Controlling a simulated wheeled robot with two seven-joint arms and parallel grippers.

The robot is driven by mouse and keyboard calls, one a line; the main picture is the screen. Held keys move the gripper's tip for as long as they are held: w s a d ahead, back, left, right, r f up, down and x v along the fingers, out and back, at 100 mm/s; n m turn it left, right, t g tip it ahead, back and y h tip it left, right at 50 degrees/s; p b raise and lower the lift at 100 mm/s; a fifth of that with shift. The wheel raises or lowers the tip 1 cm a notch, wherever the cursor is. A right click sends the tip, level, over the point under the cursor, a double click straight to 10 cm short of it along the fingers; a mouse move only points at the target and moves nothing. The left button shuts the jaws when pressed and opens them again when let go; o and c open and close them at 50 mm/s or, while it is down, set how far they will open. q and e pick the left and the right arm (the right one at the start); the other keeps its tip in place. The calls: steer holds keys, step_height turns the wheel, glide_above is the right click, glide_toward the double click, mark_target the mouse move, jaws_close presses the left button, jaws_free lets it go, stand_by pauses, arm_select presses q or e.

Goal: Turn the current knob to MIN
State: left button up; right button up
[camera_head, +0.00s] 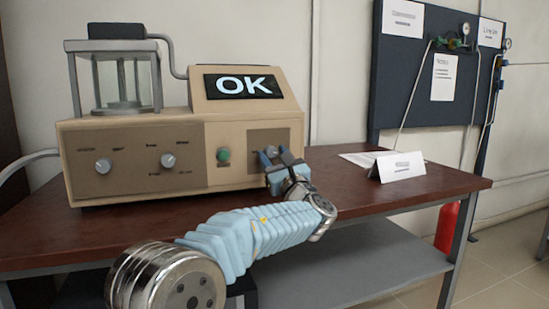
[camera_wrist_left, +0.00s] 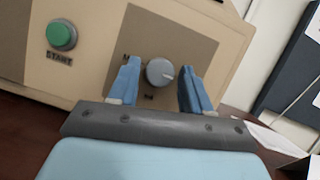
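A beige machine (camera_head: 140,192) stands on the table with a screen (camera_head: 243,85) reading "OK". In the left wrist view a grey round knob (camera_wrist_left: 160,72) sits on a brown panel, its pale pointer mark towards the right; the nearby lettering is too blurred to read fully. My left gripper (camera_head: 272,157) is in front of the machine's right panel. Its two blue fingers are apart, one on each side of this knob, with visible gaps. In the head view the gripper largely hides the knob. My right gripper is not in view.
A green START button (camera_wrist_left: 62,36) is left of the knob. Two other knobs (camera_head: 103,166) (camera_head: 168,160) are on the left panel. A glass chamber (camera_head: 112,82) stands on top. A white card (camera_head: 398,167) stands on the table (camera_head: 440,185) at right.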

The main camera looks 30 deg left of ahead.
arm_select(q)
steer(key=c, duration=0.8)
